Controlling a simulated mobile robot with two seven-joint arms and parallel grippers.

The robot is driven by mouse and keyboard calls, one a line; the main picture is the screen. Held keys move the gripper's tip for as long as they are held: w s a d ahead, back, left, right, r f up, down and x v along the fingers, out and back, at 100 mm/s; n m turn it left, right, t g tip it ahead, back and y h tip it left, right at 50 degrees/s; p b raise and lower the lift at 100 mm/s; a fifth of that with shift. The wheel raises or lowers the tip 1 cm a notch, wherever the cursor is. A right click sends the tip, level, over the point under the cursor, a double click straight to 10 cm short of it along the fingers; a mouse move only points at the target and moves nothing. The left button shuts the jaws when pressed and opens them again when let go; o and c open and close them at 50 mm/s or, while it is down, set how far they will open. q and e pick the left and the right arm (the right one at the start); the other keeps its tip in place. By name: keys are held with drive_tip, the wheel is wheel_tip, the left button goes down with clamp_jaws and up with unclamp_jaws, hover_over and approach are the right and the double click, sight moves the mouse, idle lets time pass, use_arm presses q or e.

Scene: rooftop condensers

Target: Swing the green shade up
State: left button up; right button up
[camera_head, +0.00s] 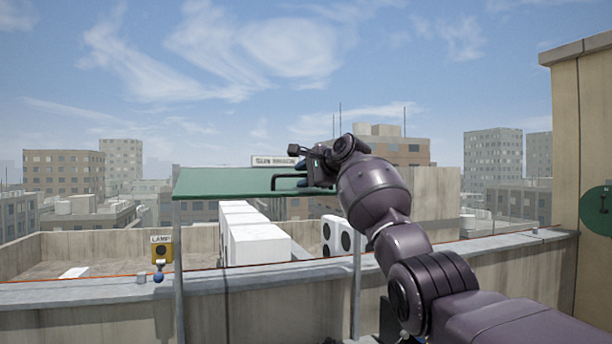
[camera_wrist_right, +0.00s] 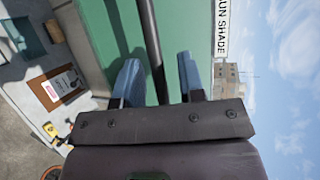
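The green shade (camera_head: 225,183) is a flat panel that looks close to level on thin grey posts above the parapet. A dark bar handle (camera_head: 273,181) is at its right part. My right gripper (camera_head: 304,174) is at this handle. In the right wrist view, my right gripper's blue fingertips (camera_wrist_right: 158,82) stand apart on either side of the dark handle bar (camera_wrist_right: 150,35), with gaps visible. The green shade (camera_wrist_right: 185,25) fills the background behind them. My left gripper is not in view.
A sign (camera_head: 275,161), reading SUN SHADE in the wrist view, stands behind the shade. A yellow box labelled LAMP (camera_head: 161,253) and a blue knob (camera_head: 158,278) are at left. White condenser units (camera_head: 258,244) stand beyond the parapet (camera_head: 80,293). A tan wall (camera_head: 565,130) rises at right.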

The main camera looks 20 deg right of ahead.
drive_tip(key=shift+s+d+r+b, duration=0.1)
drive_tip(key=shift+s+d+b, duration=0.25)
drive_tip(key=shift+s, duration=0.2)
drive_tip(key=b+v, duration=0.2)
drive_tip(key=v, duration=0.7)
drive_tip(key=shift+s, duration=0.2)
drive_tip(key=shift+r, duration=0.15)
